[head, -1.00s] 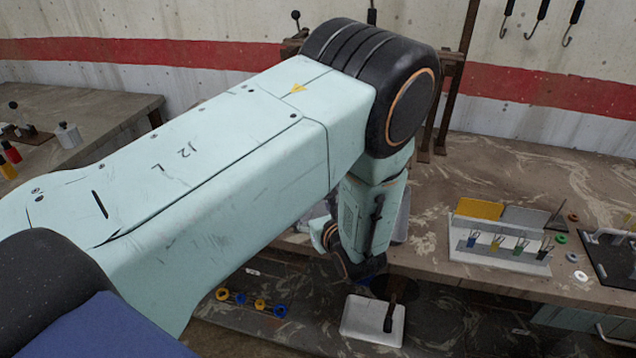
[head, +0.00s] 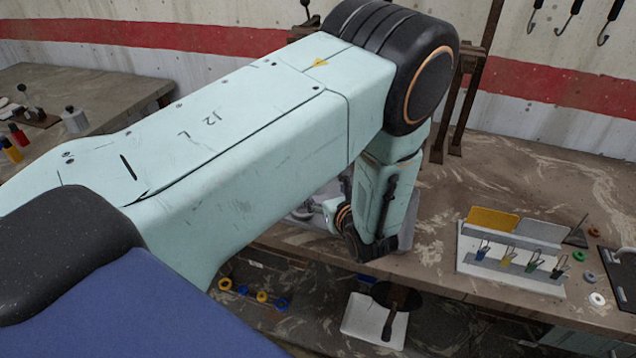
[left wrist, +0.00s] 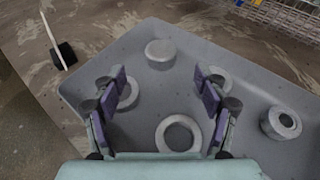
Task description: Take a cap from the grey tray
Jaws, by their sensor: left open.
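The grey tray (left wrist: 240,150) fills most of the left wrist view and holds several round grey pieces. A solid-topped cap (left wrist: 160,53) stands near its far edge, ahead of the fingers. A wide ring-like piece (left wrist: 178,135) lies between the fingers, nearer the wrist. Another cap with a hole in its top (left wrist: 281,123) stands at the right. Two more pieces are partly covered by the fingers. My left gripper (left wrist: 160,95) is open and empty over the tray. In the head view my left arm hides most of the tray and gripper. My right gripper is not in view.
A white rack (head: 510,275) with small coloured clips stands on the bench to the right, with loose rings beside it. A black block with a pale stick (left wrist: 63,55) lies left of the tray. A wire basket (left wrist: 285,15) is at the upper right.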

